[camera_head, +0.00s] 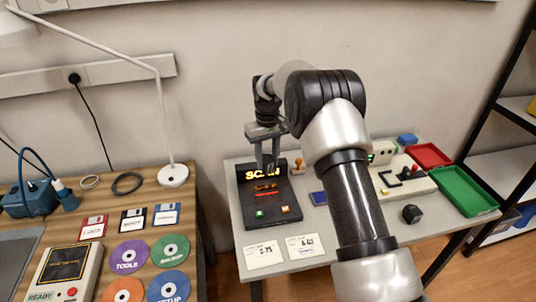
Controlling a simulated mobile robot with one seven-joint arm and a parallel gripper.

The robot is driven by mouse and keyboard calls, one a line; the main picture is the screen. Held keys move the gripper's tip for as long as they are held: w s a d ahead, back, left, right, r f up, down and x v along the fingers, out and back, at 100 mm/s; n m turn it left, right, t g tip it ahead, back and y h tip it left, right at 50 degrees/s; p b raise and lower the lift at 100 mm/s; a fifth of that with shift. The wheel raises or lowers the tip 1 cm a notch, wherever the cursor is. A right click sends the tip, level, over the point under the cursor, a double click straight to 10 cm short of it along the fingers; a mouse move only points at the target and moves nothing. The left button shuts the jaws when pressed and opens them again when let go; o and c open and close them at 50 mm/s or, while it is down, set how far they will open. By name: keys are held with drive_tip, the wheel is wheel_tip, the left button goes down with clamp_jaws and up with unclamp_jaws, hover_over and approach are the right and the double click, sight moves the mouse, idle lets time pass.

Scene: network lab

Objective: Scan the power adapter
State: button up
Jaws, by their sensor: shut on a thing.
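My gripper (268,163) points down over the black scanner panel (282,211), near its lit yellow "SCAN" lettering. The lettering below it is partly hard to read. My gripper is shut on a small dark thing that is mostly hidden between the fingers, and I cannot tell for certain that it is the power adapter. The panel lies on the white table and has a green button (260,213) and an orange button (285,209).
Two paper cards (264,255) lie in front of the panel. A red tray (429,155) and a green tray (464,191) are at right, beside a beige device (407,183). My arm hides the middle of the table. A wooden desk (205,215) with discs stands left.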

drive_tip(key=shift+f+b, duration=2.15)
drive_tip(key=shift+f, duration=1.3)
drive_tip(key=shift+r, duration=0.15)
drive_tip(key=shift+r+p, duration=1.9)
drive_tip(key=shift+r, duration=1)
